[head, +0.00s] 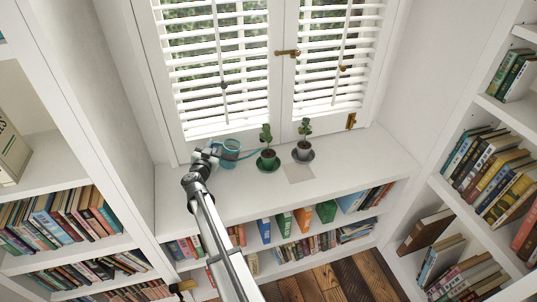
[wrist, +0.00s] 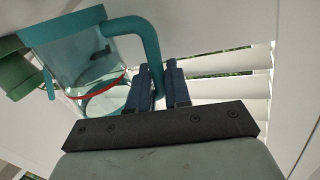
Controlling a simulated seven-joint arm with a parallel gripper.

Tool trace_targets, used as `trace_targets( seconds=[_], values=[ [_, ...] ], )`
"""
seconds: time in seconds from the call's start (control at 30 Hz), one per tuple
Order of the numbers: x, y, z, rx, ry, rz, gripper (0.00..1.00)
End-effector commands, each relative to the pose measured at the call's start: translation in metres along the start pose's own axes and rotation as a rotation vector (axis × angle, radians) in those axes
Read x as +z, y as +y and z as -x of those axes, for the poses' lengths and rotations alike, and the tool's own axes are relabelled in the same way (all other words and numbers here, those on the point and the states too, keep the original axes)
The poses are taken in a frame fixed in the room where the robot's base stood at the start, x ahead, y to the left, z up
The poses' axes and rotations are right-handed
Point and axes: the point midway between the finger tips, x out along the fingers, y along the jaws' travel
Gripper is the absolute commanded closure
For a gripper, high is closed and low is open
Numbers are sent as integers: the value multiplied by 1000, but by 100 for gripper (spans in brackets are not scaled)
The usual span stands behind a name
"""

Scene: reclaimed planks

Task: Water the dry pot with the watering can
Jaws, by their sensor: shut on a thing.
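The teal watering can (head: 231,149) is at the left part of the white window ledge, its thin spout pointing right toward the plants. In the wrist view the can (wrist: 62,42) has a clear body with a red line and a teal handle. My gripper (head: 213,153) is shut on that handle; its dark blue fingers (wrist: 162,85) are on either side of it. I cannot tell whether the can touches the ledge. A plant in a green pot (head: 268,155) stands right of the can, and a plant in a grey pot (head: 302,152) stands further right. I cannot tell which soil is dry.
A pale square (head: 299,173) lies on the ledge in front of the grey pot. Shuttered windows (head: 225,60) rise close behind. Bookshelves (head: 75,225) flank both sides. The right part of the ledge (head: 355,155) is clear.

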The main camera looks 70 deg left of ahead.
Motion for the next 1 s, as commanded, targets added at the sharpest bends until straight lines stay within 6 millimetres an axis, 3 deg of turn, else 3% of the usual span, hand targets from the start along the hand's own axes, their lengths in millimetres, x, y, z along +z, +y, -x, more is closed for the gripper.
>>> trace_targets(
  seconds=[0.07, 0.3, 1.0],
  values=[
    [12, -11, 1, -1, 16, 85, 100],
    [-20, -28, 6, 0, 44, 214, 100],
    [-31, -35, 7, 0, 53, 264, 100]
  ],
)
